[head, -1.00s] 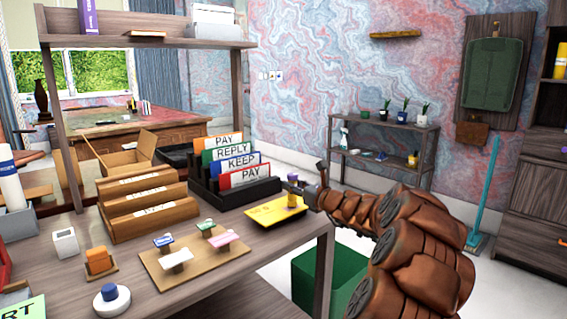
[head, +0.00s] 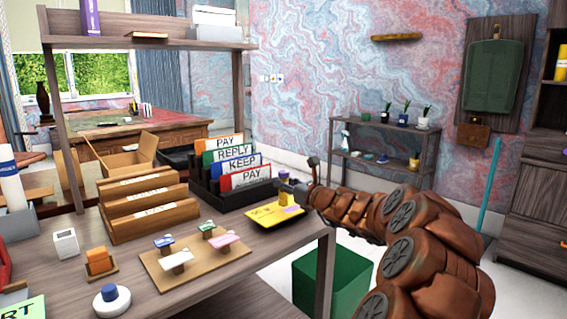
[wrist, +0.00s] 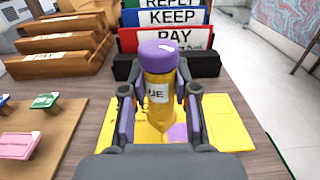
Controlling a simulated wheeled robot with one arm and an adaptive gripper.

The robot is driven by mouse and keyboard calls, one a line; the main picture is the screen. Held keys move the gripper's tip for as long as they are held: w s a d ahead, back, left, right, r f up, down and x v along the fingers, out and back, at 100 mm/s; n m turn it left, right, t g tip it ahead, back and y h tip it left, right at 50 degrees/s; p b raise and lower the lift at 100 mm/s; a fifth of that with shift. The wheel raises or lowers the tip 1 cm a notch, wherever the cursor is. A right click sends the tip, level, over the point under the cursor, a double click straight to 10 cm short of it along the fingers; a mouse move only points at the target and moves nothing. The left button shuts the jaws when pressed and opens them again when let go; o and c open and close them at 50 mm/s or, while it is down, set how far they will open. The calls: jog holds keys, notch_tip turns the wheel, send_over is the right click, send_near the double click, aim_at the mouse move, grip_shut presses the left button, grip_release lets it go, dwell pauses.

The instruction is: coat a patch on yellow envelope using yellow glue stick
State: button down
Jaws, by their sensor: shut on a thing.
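The yellow glue stick (wrist: 158,95), with a purple knob on top and part of a label, stands upright between the fingers of my gripper (wrist: 160,108), which is shut on it. It also shows in the head view (head: 286,200). The yellow envelope (wrist: 225,118) lies flat below it on the desk, at the right end in the head view (head: 262,218). A purple patch (wrist: 177,134) shows on the envelope just right of the stick, also in the head view (head: 292,209). The stick's lower end is at the envelope; I cannot tell whether it touches.
A black sorter (head: 236,192) with labelled cards stands just behind the envelope. A wooden rack (head: 150,205) and a tan board (head: 190,262) with several stamps are to the left. The desk's right edge is close, with a green bin (head: 330,280) below.

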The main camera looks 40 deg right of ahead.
aim_at(285, 172)
jog(key=shift+r+p, duration=2.75)
jog(key=shift+r, duration=0.2)
